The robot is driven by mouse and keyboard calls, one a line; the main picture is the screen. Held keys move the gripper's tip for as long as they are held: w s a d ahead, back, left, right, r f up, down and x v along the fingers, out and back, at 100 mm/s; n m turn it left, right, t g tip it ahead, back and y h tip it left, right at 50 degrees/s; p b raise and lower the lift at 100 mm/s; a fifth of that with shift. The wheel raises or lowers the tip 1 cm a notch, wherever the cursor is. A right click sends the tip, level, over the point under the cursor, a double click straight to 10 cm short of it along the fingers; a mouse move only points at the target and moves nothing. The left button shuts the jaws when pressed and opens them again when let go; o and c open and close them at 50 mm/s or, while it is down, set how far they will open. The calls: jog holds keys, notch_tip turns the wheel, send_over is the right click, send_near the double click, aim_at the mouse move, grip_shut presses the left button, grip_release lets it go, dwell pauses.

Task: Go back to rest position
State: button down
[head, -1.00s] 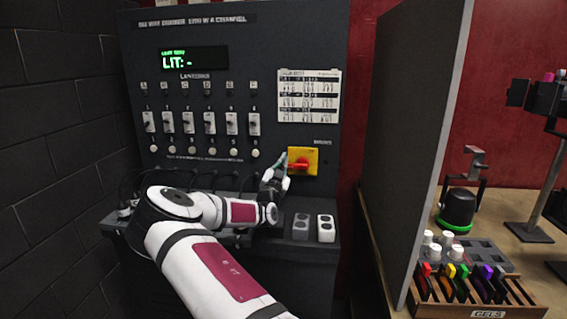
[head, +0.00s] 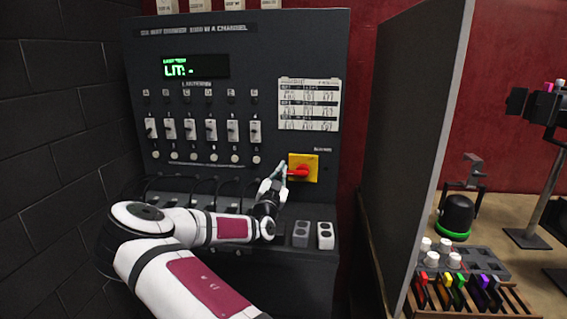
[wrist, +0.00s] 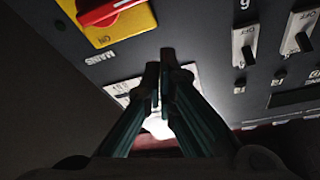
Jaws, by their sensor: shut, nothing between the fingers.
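My gripper (head: 281,172) is in front of the lower right part of the dark control panel (head: 165,110), just left of the red rotary switch (head: 299,172) on its yellow plate (head: 309,161). In the wrist view the fingers (wrist: 163,75) are together with nothing between them. The red switch (wrist: 105,12) and yellow plate (wrist: 128,28) show at the upper left there, apart from the fingertips. In the head view I cannot tell whether the fingertips touch the switch.
Two small switch boxes, grey (head: 301,234) and white (head: 325,235), sit on the ledge right of my wrist. A tall dark partition (head: 410,130) stands to the right. A black brick wall (head: 60,130) is at the left.

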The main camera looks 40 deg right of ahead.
jog(key=shift+v, duration=1.9)
jog(key=shift+s+d, duration=0.1)
jog(key=shift+s, duration=0.1)
jog(key=s+d+r+m+g, duration=0.25)
jog(key=s+m+g, duration=0.9)
jog(key=m, duration=0.75)
jog(key=s+a+m+g+y, duration=0.3)
jog(key=s+a+m+y, duration=0.25)
jog(key=s+m, duration=0.7)
jog(key=s+a+r+m+t+y, duration=0.2)
jog(key=s+a+m+y, duration=0.1)
jog(key=a+m, duration=0.5)
jog(key=s+a+r+m+t+y, duration=0.3)
jog(key=a+m+y, duration=0.2)
jog(key=a, duration=0.9)
jog(key=s+a+r+m+t+y, duration=0.3)
jog(key=s+a+m+y, duration=0.1)
jog(key=a+m, duration=0.6)
jog(key=shift+a+r+m+y, duration=0.2)
jog(key=shift+a+m+y, duration=0.2)
jog(key=shift+m, duration=0.45)
